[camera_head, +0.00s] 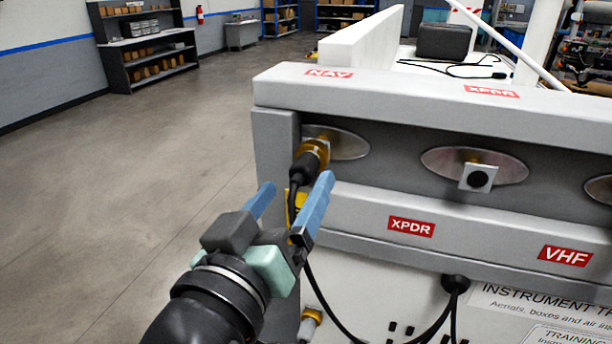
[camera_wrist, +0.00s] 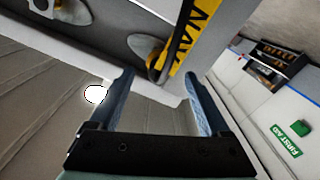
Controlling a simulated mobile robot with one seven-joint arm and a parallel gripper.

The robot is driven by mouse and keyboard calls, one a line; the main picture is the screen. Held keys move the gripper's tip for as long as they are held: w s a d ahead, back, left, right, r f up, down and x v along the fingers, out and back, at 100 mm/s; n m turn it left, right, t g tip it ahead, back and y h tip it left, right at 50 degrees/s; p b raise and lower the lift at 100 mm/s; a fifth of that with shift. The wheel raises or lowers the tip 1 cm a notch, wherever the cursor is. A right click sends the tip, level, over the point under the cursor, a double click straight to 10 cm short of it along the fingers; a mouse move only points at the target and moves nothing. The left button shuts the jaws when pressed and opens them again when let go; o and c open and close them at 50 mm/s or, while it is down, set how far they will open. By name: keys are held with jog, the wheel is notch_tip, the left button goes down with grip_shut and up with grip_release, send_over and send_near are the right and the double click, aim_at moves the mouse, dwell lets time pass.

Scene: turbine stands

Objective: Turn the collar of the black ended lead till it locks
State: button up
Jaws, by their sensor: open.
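The black-ended lead (camera_head: 304,170) sits at the left oval plate (camera_head: 349,146) below the NAV label. Its gold collar (camera_head: 319,148) is against the fitting there, and its black cable hangs down behind my gripper. I cannot tell whether the collar is locked. My gripper (camera_head: 297,184) has its blue fingers apart, below and in front of the lead, with nothing clearly between them.
The middle oval plate (camera_head: 474,165) carries a square fitting with a dark centre. Another gold-collared lead end (camera_head: 311,322) is low on the stand, by hanging black cables. A grey ledge (camera_head: 420,105) overhangs the plates. The floor (camera_head: 130,200) to the left is clear.

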aim_at(299, 180)
jog(key=shift+p+x, duration=0.75)
jog(key=shift+x, duration=2)
jog(key=shift+r, duration=0.1)
grip_shut()
